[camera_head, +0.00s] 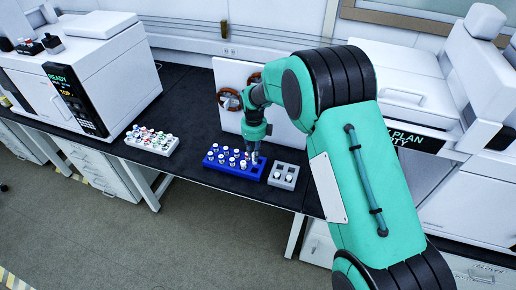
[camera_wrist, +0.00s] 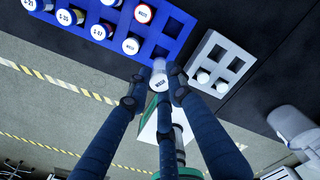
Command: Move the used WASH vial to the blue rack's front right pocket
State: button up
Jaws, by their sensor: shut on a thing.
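My gripper (camera_wrist: 157,86) is shut on a white-capped vial (camera_wrist: 160,75) whose cap reads WASH. In the wrist view the vial appears just off the front edge of the blue rack (camera_wrist: 157,34), below an empty pocket at its right end; its height over the rack is unclear. Another empty pocket lies behind that one. Other capped vials stand in the rack, including two WASH vials (camera_wrist: 143,14) (camera_wrist: 130,46). In the head view my gripper (camera_head: 252,157) is over the right end of the blue rack (camera_head: 232,172), and the held vial is hard to make out.
A grey rack (camera_head: 283,176) with two white-capped vials and empty pockets stands close to the right of the blue rack. A white tray (camera_head: 150,147) of several vials stands to the left. Instruments (camera_head: 75,75) flank the black bench, whose front edge is near the racks.

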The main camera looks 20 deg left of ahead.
aim_at(255, 164)
jog(key=shift+f, duration=0.15)
dwell(0.3)
jog(key=shift+f+b, duration=1.05)
jog(key=shift+f, duration=0.85)
jog(key=shift+f, duration=1.65)
dwell(0.7)
jog(key=o, duration=1.3)
jog(key=shift+r, duration=0.15)
jog(key=shift+r+p, duration=1.45)
jog(key=shift+r, duration=1.9)
